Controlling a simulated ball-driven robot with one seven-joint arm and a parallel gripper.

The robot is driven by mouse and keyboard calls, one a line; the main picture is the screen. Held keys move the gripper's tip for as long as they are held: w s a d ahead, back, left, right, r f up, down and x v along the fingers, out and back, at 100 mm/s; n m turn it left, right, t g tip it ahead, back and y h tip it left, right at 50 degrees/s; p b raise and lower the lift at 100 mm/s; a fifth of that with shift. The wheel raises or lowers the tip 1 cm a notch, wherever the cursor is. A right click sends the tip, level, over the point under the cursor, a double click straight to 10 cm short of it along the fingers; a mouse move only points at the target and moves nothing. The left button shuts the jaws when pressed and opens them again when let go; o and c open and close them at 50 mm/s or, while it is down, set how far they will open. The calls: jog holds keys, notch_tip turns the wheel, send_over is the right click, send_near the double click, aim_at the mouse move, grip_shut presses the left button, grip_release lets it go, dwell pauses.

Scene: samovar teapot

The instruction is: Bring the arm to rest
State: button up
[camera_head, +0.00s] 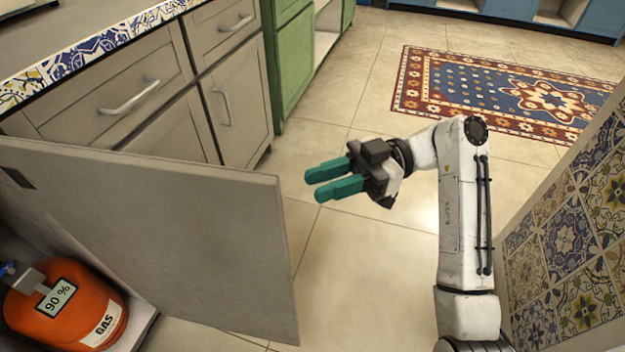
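My gripper (313,185) hangs in the air over the tiled floor, in the middle of the view. Its two teal fingers point left, with a narrow gap between them and nothing held. My white arm (462,210) rises from the lower right, bends at the top and reaches left to the gripper. The fingertips are just right of the open cabinet door's edge in the picture and look apart from it.
An open grey cabinet door (170,225) fills the lower left. Behind it is an orange gas cylinder (70,312) reading 90 %. Grey drawers (115,100) and a green cabinet (293,60) stand beyond. A patterned tiled side (570,240) is close at right. The floor toward the rug (500,92) is clear.

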dwell(0.4)
jog(key=s+d+f+m+t+h, duration=0.2)
jog(key=s+f+m, duration=0.15)
jog(key=f, duration=0.45)
jog(key=s+d+f+m+t+h, duration=0.25)
jog(key=f+m, duration=0.25)
jog(key=f, duration=0.3)
jog(key=s+d+f+m+t+h, duration=0.1)
jog(key=s+f+m+t+h, duration=0.1)
jog(key=s+f+m, duration=0.45)
jog(key=s+d+f+m+h, duration=0.3)
jog(key=s+d+m+h, duration=0.15)
jog(key=s+d, duration=0.35)
jog(key=s+d+f+m+h, duration=0.3)
jog(key=s+d+f+h, duration=0.1)
jog(key=s+d+h, duration=0.3)
notch_tip(320, 180, up, 36)
jog(key=d+p, duration=0.1)
jog(key=p, duration=3.4)
jog(key=shift+s+d+f+y, duration=0.15)
jog(key=shift+s+f+y, duration=0.1)
jog(key=shift+s+y, duration=0.15)
